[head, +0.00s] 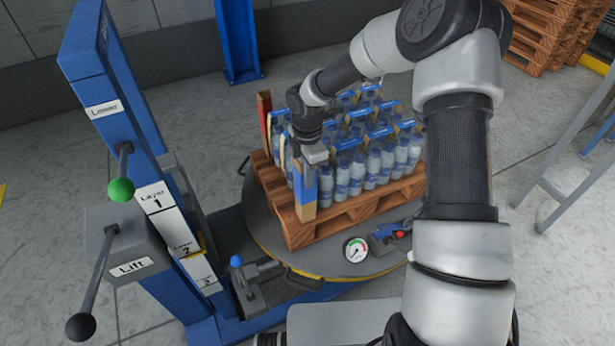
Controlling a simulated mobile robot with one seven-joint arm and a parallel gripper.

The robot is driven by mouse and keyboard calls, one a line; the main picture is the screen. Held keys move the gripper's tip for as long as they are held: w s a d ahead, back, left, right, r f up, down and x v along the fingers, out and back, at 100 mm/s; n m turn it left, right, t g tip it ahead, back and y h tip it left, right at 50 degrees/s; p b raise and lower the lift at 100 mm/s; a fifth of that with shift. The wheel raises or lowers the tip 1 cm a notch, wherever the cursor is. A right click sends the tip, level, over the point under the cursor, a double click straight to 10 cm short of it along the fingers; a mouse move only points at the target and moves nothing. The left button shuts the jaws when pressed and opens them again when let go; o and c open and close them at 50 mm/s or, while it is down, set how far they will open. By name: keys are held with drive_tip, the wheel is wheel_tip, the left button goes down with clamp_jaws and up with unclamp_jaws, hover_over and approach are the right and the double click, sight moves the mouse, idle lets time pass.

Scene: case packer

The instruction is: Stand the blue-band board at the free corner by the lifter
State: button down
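The blue-band board (305,196) is a tan upright board with a blue band. It stands at the near left corner of the wooden pallet (350,217), beside the bottles and facing the blue lifter (140,140). My gripper (309,174) points down over its top and appears shut on it; one finger lies against the board, the other is hidden. Whether the board's foot touches the pallet deck is hard to tell. A red-band board (265,118) stands at the pallet's far left corner. Another thin board (284,150) shows between the two.
Blue-capped bottles (372,165) fill the pallet. The pallet sits on a round turntable (262,228) with a gauge (355,249) at its front. Lifter levers with green (121,190) and black (81,326) knobs stick out at left. Stacked pallets (555,30) stand back right.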

drive_tip(key=c, duration=2)
unclamp_jaws()
drive_tip(key=shift+f, duration=0.1)
wheel_tip(320, 180, up, 12)
drive_tip(key=shift+r+p, duration=0.1)
drive_tip(key=shift+p, duration=0.5)
drive_tip(key=shift+r, duration=0.1)
